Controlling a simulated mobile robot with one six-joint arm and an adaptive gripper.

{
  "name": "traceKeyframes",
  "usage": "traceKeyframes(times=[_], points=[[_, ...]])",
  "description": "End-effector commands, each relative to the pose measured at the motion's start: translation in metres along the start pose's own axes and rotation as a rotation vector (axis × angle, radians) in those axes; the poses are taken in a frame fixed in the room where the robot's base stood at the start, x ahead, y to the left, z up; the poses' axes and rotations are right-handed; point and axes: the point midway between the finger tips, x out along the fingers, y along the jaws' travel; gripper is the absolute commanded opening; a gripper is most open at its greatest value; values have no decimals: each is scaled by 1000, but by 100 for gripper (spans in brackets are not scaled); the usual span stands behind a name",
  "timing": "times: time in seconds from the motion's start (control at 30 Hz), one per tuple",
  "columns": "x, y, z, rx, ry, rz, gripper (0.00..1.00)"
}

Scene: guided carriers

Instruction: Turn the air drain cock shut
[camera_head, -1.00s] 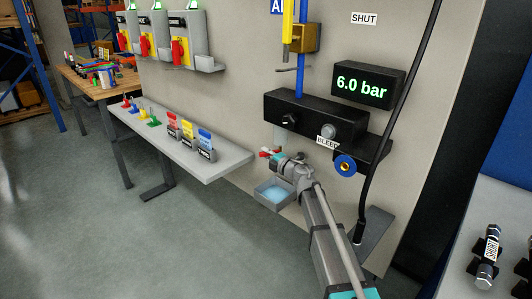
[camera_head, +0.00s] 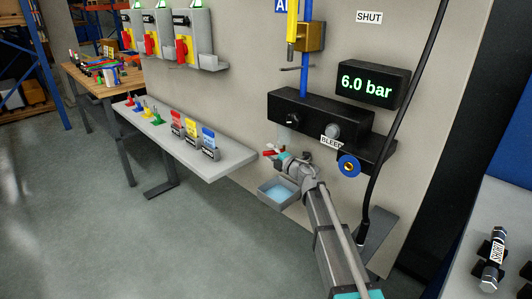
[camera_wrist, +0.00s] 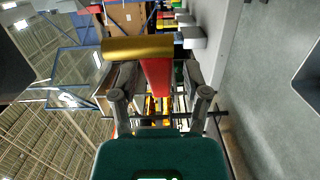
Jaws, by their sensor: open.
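The drain cock's red handle (camera_head: 271,153) shows in the head view, low on the panel under the black manifold. In the wrist view the red lever (camera_wrist: 157,78) lies between my fingers, and the brass cock body (camera_wrist: 137,48) lies just beyond it. My gripper (camera_head: 282,158) is at the cock. In the wrist view my gripper (camera_wrist: 156,80) is open, with one finger on each side of the lever. I cannot tell whether either finger touches it. The gauge (camera_head: 366,85) reads 6.0 bar.
A grey catch tray (camera_head: 279,193) with blue liquid sits below the cock. The black manifold (camera_head: 318,118) with a BLEED label is just above my gripper. A shelf (camera_head: 222,160) with colored tags is to the left. A black hose (camera_head: 385,145) hangs to the right.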

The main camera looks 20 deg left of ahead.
Motion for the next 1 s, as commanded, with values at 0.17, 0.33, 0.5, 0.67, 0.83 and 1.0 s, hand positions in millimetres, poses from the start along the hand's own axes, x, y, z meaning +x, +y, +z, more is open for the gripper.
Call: traceKeyframes(times=[0.17,0.33,0.5,0.67,0.83,1.0], points=[[-6,0,-1,0,1,0,60],[-21,0,-1,0,0,0,60],[-43,0,0,-1,1,0,60],[-61,0,1,-1,0,0,60],[-72,0,2,-1,0,0,60],[-74,0,2,-1,0,0,60]])
